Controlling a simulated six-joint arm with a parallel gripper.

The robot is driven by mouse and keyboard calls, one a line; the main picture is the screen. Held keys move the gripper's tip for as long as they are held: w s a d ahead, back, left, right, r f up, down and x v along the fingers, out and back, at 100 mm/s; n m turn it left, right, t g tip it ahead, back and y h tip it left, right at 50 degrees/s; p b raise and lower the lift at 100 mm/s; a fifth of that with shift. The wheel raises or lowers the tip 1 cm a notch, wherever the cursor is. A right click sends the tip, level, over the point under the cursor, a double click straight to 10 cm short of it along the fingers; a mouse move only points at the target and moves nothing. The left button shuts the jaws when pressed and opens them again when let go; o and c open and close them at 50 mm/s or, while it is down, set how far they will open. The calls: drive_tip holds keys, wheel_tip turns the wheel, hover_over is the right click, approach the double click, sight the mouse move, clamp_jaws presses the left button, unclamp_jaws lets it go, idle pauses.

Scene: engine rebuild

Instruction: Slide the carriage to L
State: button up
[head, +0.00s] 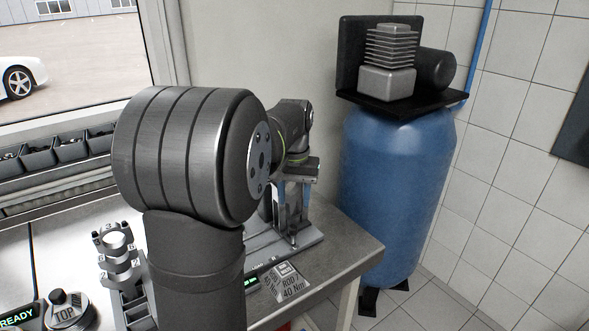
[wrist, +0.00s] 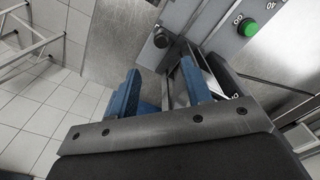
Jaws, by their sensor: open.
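My gripper (head: 292,198) is low over the grey metal fixture (head: 310,240) at the bench's right end, largely behind my arm. Its two blue fingers are apart, one on each side of a grey upright part, in the head view. In the wrist view my gripper (wrist: 160,88) shows blue fingers spread, with a metal part partly behind the right one. A dark round knob (wrist: 162,37) stands on a metal plate beyond the fingertips. I cannot tell which part is the carriage, or whether the fingers touch anything.
A blue tank (head: 395,190) stands beyond the bench's right edge. A sign reading ROD 40 Nm (head: 289,281) stands at the front. A metal engine part (head: 118,250) is at the left.

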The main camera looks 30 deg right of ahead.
wheel_tip(320, 180, up, 9)
hover_over(294, 226)
drive_tip(key=shift+s+f, duration=0.1)
drive_tip(key=shift+f, duration=0.1)
drive_tip(key=shift+f, duration=0.1)
idle(0.4)
wheel_tip(294, 226, down, 17)
drive_tip(key=shift+f, duration=0.15)
drive_tip(key=shift+a, duration=0.1)
idle(0.4)
